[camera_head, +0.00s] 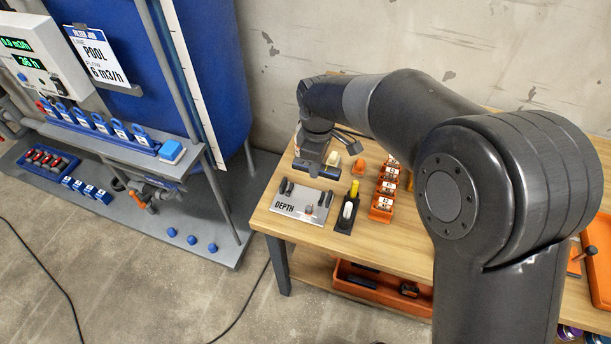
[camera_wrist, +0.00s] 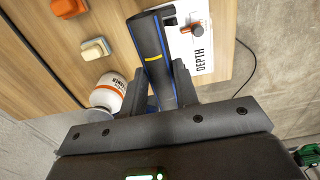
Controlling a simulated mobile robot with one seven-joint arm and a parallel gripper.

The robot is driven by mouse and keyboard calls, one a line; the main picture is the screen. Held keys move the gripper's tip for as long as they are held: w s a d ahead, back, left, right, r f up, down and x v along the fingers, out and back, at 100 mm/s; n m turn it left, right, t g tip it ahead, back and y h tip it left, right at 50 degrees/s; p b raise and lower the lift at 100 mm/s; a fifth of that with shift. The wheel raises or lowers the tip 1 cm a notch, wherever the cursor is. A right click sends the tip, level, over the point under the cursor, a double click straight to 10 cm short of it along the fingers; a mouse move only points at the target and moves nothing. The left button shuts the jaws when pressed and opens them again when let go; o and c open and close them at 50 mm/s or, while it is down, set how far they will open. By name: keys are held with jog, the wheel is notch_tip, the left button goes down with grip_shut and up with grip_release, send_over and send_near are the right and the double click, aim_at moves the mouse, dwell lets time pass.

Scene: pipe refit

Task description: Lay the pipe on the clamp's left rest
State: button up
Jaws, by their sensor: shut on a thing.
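My gripper (camera_wrist: 166,95) is shut on a dark pipe (camera_wrist: 152,48) with a thin yellow band. The pipe runs away from the fingers in the wrist view, with blue edges showing along it. In the head view my gripper (camera_head: 316,155) is over the far left part of the wooden bench, and a dark bar with blue shows just under it.
A grey DEPTH plate (camera_head: 293,206) with dark posts lies in front. A yellow-topped tool in a black holder (camera_head: 346,216), orange labelled blocks (camera_head: 382,205), a cream block (camera_head: 353,147) and an orange piece (camera_head: 360,166) stand to the right. A white-and-orange container (camera_wrist: 108,94) is close beside the fingers.

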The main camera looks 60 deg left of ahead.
jog(key=w+d, duration=0.3)
jog(key=w, duration=0.2)
jog(key=w+d, duration=0.3)
jog(key=w, duration=0.2)
jog(key=w+d, duration=0.3)
jog(key=w, duration=0.3)
jog(key=shift+d+r, duration=0.15)
jog(key=shift+r, duration=0.2)
jog(key=shift+w+d+f, duration=0.7)
jog(key=shift+w+d, duration=1.55)
jog(key=shift+d, duration=0.75)
jog(key=shift+w+d+f, duration=0.7)
jog(key=shift+w+d, duration=1.5)
jog(key=shift+d, duration=0.75)
jog(key=shift+w+d+f, duration=0.7)
jog(key=shift+w+d, duration=1.55)
jog(key=shift+d, duration=0.75)
jog(key=shift+f, duration=0.4)
jog(key=shift+f, duration=0.45)
jog(key=shift+f, duration=0.1)
jog(key=shift+f, duration=0.75)
